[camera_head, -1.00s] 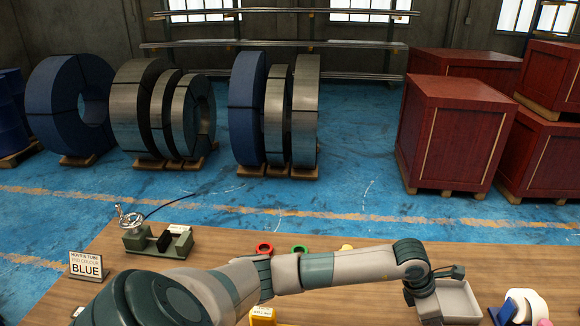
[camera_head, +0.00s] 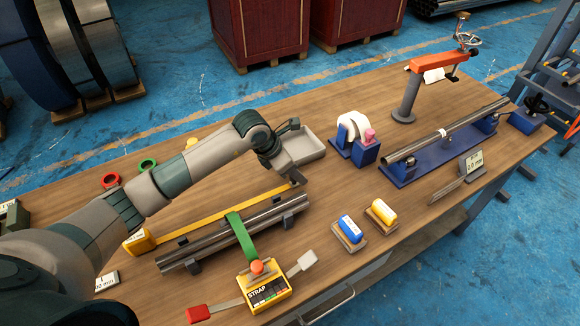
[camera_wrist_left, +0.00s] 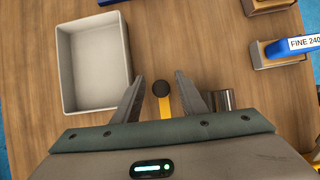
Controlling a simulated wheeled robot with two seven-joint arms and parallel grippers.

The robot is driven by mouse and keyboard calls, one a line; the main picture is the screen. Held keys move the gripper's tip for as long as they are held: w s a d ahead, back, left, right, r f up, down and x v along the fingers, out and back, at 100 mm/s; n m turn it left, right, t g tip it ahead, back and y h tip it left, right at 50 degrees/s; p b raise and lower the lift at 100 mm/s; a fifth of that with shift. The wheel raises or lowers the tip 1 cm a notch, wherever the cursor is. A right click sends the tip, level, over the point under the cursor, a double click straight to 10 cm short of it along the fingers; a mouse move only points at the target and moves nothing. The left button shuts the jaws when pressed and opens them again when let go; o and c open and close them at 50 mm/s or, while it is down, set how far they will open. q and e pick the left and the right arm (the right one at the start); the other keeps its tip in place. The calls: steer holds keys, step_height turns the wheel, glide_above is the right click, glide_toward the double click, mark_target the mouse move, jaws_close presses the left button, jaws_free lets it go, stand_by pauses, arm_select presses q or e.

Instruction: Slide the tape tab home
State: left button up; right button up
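A yellow tape measure (camera_head: 139,241) sits on the wooden bench, its yellow tape (camera_head: 220,208) drawn out beside steel tubes (camera_head: 240,232) toward my left gripper (camera_head: 297,180). In the left wrist view, the tape's end carries a round black tab (camera_wrist_left: 161,88). My left gripper (camera_wrist_left: 160,78) is open, with one finger on each side of the tab and a visible gap to both. My right gripper is in neither view.
A grey tray (camera_head: 304,148) stands close beside my left gripper. A green strap (camera_head: 241,236) crosses the tubes near a yellow strap tool (camera_head: 266,290). Blue (camera_head: 348,228) and yellow blocks (camera_head: 382,212) lie to the right. A blue tube stand (camera_head: 430,165) stands farther right.

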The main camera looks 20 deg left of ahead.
arm_select(q)
steer(key=c, duration=0.5)
steer(key=shift+s+a, duration=0.1)
steer(key=shift+c, duration=0.2)
steer(key=shift+s+a, duration=0.45)
steer(key=shift+s, duration=0.05)
steer(key=shift+s+a, duration=0.45)
steer(key=shift+s, duration=0.05)
steer(key=shift+s+a, duration=1.05)
steer(key=shift+s, duration=0.1)
steer(key=shift+s+a, duration=1.3)
steer(key=shift+s, duration=0.1)
steer(key=shift+s+a, duration=0.75)
steer(key=shift+s, duration=0.1)
steer(key=shift+a, duration=0.15)
